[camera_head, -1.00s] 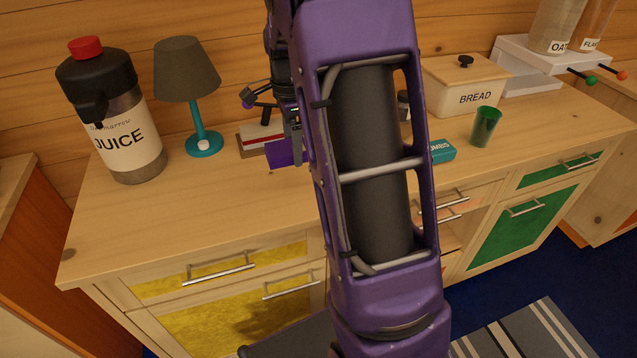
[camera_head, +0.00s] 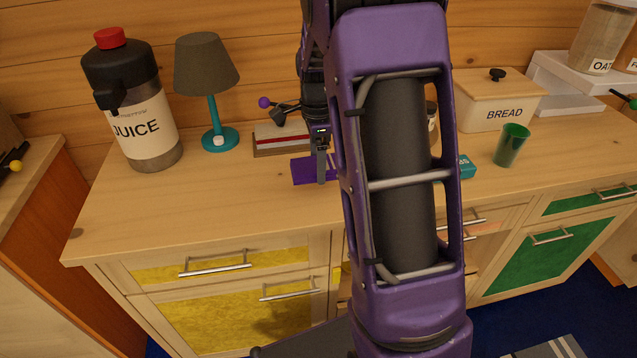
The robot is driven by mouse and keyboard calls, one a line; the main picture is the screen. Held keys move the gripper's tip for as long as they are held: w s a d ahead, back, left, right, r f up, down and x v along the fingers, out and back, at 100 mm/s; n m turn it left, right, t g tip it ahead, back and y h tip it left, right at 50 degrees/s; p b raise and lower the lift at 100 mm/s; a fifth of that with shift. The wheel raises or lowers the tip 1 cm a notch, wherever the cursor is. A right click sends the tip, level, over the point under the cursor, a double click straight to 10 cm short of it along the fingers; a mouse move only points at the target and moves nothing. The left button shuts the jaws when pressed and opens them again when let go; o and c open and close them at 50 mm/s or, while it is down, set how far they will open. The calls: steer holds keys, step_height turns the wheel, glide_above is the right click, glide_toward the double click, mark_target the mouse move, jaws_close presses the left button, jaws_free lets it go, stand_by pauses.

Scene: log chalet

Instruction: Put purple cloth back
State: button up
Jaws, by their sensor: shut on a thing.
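The purple cloth (camera_head: 304,171) shows as a flat purple piece low over the wooden counter, in front of a small tray with a red and white item (camera_head: 280,138). My gripper (camera_head: 321,172) points down at the cloth and is shut on it. One finger shows in front of the cloth; the other is hidden. My purple arm hides the cloth's right side. I cannot tell whether the cloth touches the counter.
A juice dispenser (camera_head: 135,105) and a teal lamp (camera_head: 213,90) stand at the left. A bread box (camera_head: 493,100), a green cup (camera_head: 511,146) and a teal box (camera_head: 466,167) are at the right. The counter's front left (camera_head: 190,205) is clear.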

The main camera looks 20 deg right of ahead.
mark_target(318, 190)
steer(key=shift+f+b, duration=0.3)
steer(key=shift+f, duration=2.35)
steer(key=shift+f, duration=0.2)
steer(key=o, duration=1.1)
steer(key=shift+c, duration=0.2)
steer(key=shift+r, duration=0.15)
step_height(318, 190, up, 12)
steer(key=shift+r+p, duration=0.1)
steer(key=shift+p, duration=0.75)
